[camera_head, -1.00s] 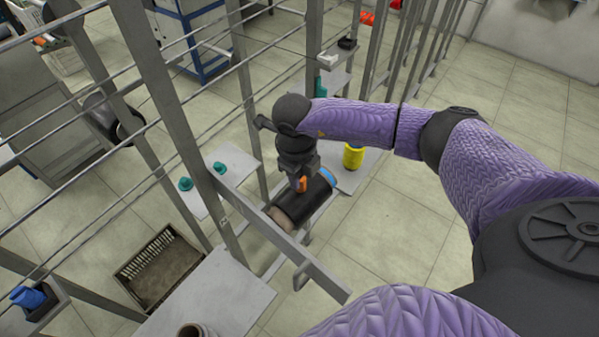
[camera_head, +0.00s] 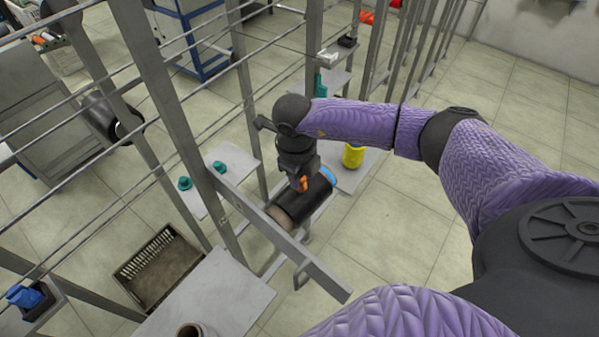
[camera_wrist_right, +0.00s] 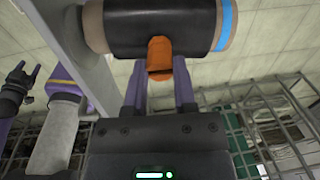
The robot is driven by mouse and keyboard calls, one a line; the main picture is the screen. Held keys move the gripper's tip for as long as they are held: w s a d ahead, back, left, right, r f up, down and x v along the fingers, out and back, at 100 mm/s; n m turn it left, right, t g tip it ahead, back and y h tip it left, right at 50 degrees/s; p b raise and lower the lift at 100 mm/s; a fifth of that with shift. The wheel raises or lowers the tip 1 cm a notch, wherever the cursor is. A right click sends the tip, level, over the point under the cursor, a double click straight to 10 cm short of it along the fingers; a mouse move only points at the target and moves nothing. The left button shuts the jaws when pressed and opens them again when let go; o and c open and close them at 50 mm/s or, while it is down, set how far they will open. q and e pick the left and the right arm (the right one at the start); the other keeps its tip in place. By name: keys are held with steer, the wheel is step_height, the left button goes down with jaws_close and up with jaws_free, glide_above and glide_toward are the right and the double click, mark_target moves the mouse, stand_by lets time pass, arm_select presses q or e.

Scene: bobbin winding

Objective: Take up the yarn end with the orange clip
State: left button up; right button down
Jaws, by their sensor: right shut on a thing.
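The orange clip (camera_head: 302,184) sits against the black yarn roll (camera_head: 300,206), which has a blue band at one end. In the right wrist view the clip (camera_wrist_right: 160,57) lies between the purple fingers of my right gripper (camera_wrist_right: 159,85), which is shut on it. The roll (camera_wrist_right: 150,22) is just beyond the fingertips. The yarn end is too fine to make out. My left gripper is out of the head view; in the right wrist view a dark two-pronged gripper (camera_wrist_right: 22,84), seemingly my left one, stands empty with its prongs apart.
A grey metal frame with a slanting bar (camera_head: 285,240) stands close in front of the roll. A yellow spool (camera_head: 353,156) is behind it. Teal cones (camera_head: 219,167) stand on a shelf to the left, and a brown crate (camera_head: 160,268) is on the floor. Floor at the right is open.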

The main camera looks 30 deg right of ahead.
steer(key=shift+a+r+p, duration=0.15)
steer(key=shift+r+p, duration=1.05)
steer(key=shift+r, duration=0.3)
steer(key=shift+a+r+p, duration=0.1)
steer(key=shift+r+p, duration=1.05)
steer(key=shift+r, duration=0.35)
steer(key=shift+f, duration=0.1)
